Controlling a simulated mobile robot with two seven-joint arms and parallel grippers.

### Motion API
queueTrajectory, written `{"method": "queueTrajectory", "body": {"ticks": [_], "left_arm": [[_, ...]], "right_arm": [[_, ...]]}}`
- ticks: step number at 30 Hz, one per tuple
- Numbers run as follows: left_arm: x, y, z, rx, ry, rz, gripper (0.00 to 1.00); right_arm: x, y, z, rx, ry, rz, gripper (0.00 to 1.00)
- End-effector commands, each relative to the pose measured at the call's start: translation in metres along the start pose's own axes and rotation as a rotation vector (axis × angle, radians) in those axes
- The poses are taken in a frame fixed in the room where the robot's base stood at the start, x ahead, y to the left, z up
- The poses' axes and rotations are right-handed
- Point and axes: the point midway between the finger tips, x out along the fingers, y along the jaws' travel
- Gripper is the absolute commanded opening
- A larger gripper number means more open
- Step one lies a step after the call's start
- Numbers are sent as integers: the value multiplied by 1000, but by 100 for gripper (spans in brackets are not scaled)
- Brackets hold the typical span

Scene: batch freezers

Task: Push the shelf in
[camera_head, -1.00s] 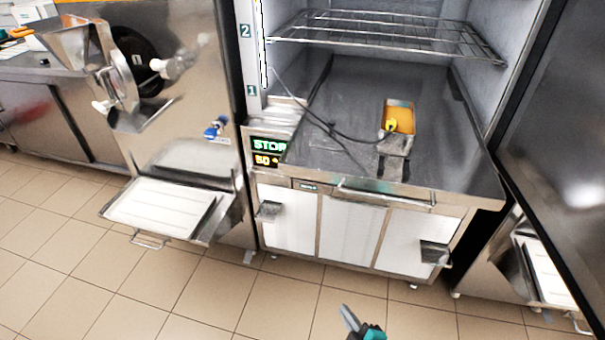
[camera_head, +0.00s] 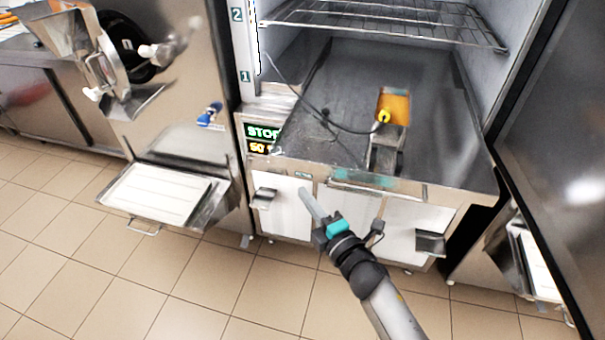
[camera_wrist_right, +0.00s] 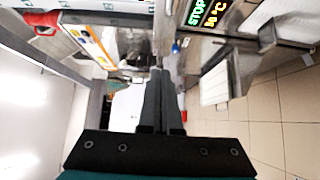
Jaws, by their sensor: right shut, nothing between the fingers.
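A wire shelf (camera_head: 388,20) spans the upper part of the open steel cabinet. Whether it sits fully inside cannot be told, as its back is cut off by the top edge. Below it, a flat dark steel surface (camera_head: 450,130) covers the cabinet floor and reaches forward to the front edge. My right gripper (camera_head: 306,198) is shut and empty, in front of the white lower panels, well below the wire shelf and apart from it. Its closed fingers (camera_wrist_right: 158,95) also show in the right wrist view. My left gripper is not in view.
An orange-filled metal pan (camera_head: 394,105) with a yellow-tipped probe and cable stands on the steel surface. The open dark door (camera_head: 560,150) bounds the right side. A steel machine (camera_head: 180,140) with a white tray (camera_head: 158,195) stands left. Tiled floor in front is clear.

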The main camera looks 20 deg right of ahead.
Motion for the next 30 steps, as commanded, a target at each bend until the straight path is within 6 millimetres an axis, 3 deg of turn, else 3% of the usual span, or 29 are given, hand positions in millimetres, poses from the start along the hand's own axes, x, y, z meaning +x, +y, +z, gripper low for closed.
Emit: {"method": "queueTrajectory", "body": {"ticks": [7,12,19,30], "left_arm": [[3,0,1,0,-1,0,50],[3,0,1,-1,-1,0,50],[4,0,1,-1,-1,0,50],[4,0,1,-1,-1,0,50]], "right_arm": [[40,0,0,2,0,1,0],[57,0,16,0,0,0,0],[66,0,27,2,0,-1,0],[67,0,28,2,0,-1,0]]}}
